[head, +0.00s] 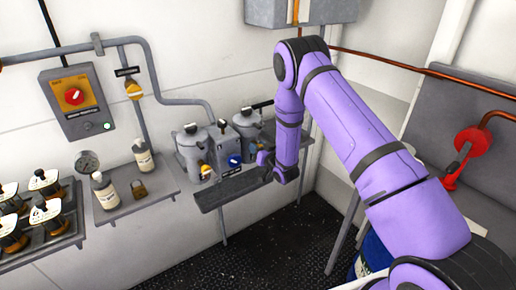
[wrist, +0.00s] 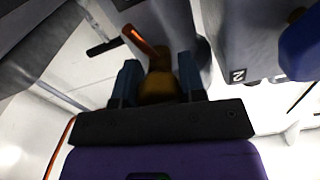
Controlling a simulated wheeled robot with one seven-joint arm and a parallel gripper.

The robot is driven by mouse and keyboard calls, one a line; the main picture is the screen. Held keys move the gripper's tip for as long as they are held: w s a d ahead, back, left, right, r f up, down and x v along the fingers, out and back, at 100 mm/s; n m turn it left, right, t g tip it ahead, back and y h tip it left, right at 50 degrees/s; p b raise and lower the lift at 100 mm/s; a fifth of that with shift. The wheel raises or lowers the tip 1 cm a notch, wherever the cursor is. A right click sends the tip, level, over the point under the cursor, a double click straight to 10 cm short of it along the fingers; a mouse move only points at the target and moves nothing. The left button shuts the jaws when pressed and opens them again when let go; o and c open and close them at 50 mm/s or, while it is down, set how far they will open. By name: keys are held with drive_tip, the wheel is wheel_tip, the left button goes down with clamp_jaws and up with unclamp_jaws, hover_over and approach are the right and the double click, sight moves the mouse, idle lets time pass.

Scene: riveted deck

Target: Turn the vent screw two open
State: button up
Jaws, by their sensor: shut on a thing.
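In the wrist view my gripper (wrist: 158,78) is shut on a brass-coloured screw (wrist: 157,90) with an orange bar (wrist: 139,41) sticking out past it. One dark finger stands on each side of the screw. A grey body to the right bears a label with a 2 (wrist: 238,76). In the head view my gripper (head: 264,160) is at the front of the right grey canister (head: 249,122); it hides the held screw there. The left canister (head: 191,142) has a yellow screw (head: 205,170) low at its front.
A grey box with a blue knob (head: 234,160) stands between the canisters; the knob also shows close by at right in the wrist view (wrist: 301,46). A grey ledge (head: 232,190) runs below. Bottles (head: 104,190) and a padlock (head: 139,189) stand on the shelf at left.

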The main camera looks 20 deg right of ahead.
drive_tip(key=shift+n, duration=0.3)
drive_tip(key=shift+d+f+n, duration=0.1)
drive_tip(key=shift+n, duration=8.5)
drive_tip(key=o, duration=0.9)
drive_tip(key=shift+s, duration=0.15)
